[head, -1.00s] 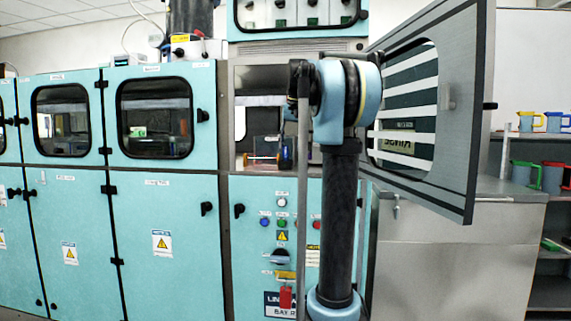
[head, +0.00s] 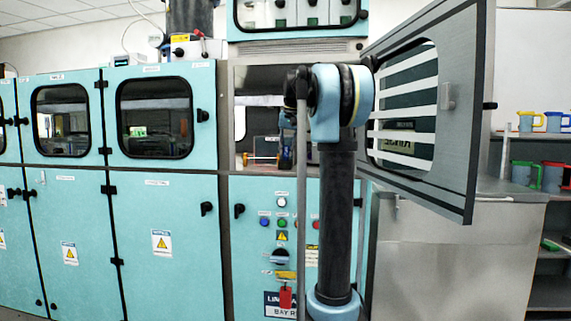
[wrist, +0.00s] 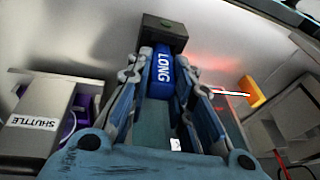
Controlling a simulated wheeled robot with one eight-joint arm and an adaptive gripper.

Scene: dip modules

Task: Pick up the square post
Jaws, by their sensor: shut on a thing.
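In the wrist view my gripper (wrist: 160,78) has its two linkage fingers on either side of a blue piece (wrist: 161,72) marked LONG. The jaws are closed on this piece. Its far end meets a dark square-ended block (wrist: 163,33). A grey-green bar (wrist: 155,125) shows between the fingers, nearer the camera. I cannot tell which of these parts make up the square post.
A grey block marked SHUTTLE (wrist: 35,123) stands left of my gripper; an orange piece (wrist: 252,92) and a grey housing (wrist: 292,120) are to the right. The bay's pale walls are close. In the head view the open slatted door (head: 455,130) stands right of my arm.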

